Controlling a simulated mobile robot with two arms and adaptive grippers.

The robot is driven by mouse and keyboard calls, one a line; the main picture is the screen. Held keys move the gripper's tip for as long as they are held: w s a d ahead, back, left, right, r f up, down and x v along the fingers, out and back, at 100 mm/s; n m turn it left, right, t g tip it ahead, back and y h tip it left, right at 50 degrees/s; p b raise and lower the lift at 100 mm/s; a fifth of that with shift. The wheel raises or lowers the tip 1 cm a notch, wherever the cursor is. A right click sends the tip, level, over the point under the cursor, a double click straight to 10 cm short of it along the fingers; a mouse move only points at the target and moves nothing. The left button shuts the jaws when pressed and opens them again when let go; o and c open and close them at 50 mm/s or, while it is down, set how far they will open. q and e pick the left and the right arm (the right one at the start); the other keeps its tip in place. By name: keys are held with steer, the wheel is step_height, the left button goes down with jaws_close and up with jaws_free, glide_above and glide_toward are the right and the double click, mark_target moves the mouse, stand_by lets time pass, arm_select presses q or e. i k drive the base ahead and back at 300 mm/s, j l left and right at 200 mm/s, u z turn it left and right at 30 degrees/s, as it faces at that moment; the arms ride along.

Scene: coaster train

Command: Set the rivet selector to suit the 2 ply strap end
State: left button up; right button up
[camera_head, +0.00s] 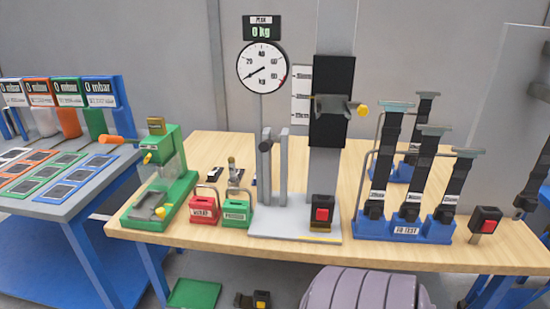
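A green bench press (176,180) stands at the table's left end. It has an orange-tipped lever (110,139) pointing left, a small brass-coloured plate (156,124) on top and a yellow knob (147,158) on its side. I cannot tell which part is the rivet selector or how it is set. Several black straps (383,150) with grey ends stand upright in a blue rack (400,230) marked "TO TEST". Their small labels are too small to read, so I cannot pick out the 2 ply one. Neither gripper is in view.
Red (204,211) and green (236,213) tagged boxes sit right of the press. A grey test stand (290,226) with a dial (262,67) reading near zero stands mid-table. A blue bench (82,180) with coloured panels is at left. A ribbed grey-purple object (367,290) lies in front.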

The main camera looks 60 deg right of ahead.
mark_target(148, 157)
steer(key=i+z, duration=0.1)
steer(key=z, duration=0.35)
steer(key=i+z, duration=0.1)
steer(key=z, duration=0.35)
steer(key=i+z, duration=0.15)
steer(key=z, duration=0.3)
steer(key=i+z, duration=0.1)
steer(key=z, duration=0.4)
steer(key=i+j+z, duration=0.35)
steer(key=i+j, duration=0.15)
steer(key=j, duration=0.25)
steer(key=i+j+z, duration=0.2)
steer(key=j, duration=0.2)
